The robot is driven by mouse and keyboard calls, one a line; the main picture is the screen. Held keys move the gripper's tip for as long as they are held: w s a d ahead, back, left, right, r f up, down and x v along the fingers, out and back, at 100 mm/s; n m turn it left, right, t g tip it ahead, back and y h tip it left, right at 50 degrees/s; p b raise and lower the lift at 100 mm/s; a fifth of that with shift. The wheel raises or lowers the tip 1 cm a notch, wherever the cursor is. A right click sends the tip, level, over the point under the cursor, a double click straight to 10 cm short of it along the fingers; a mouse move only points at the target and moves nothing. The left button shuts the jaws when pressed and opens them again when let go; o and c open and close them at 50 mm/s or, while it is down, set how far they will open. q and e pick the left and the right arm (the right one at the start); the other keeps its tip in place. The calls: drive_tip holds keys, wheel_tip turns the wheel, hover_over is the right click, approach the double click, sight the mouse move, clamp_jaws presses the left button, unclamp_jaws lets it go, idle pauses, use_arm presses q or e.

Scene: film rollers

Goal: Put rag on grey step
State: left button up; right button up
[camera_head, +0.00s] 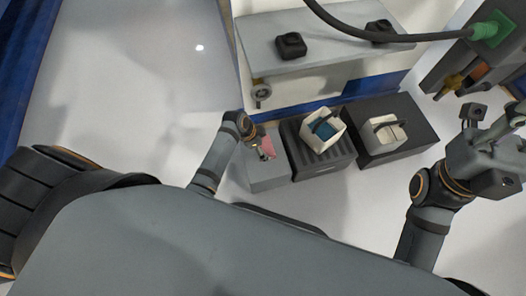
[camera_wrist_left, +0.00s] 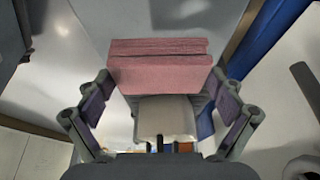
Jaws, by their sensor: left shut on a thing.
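The pink folded rag (camera_head: 267,147) is at my left gripper (camera_head: 262,152), over the grey step (camera_head: 268,181). In the left wrist view the rag (camera_wrist_left: 160,72) lies between the fingers of my left gripper (camera_wrist_left: 163,92), which is shut on it. Whether the rag touches the step cannot be told. A plain grey surface (camera_wrist_left: 200,14) shows behind the rag in the left wrist view. My right gripper (camera_head: 492,125) is at the right, empty, with its fingers apart.
Two dark platforms stand right of the step: a ribbed one (camera_head: 320,165) with a white basket (camera_head: 336,128) holding something blue, and another (camera_head: 410,115) with a white container (camera_head: 381,138). A machine with a grey shelf (camera_head: 335,43) stands behind. Open floor (camera_head: 130,100) lies left.

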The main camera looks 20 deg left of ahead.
use_arm(q)
wheel_tip(320, 180, down, 5)
drive_tip(key=b, duration=0.3)
drive_tip(key=shift+f, duration=0.15)
drive_tip(key=o, duration=0.7)
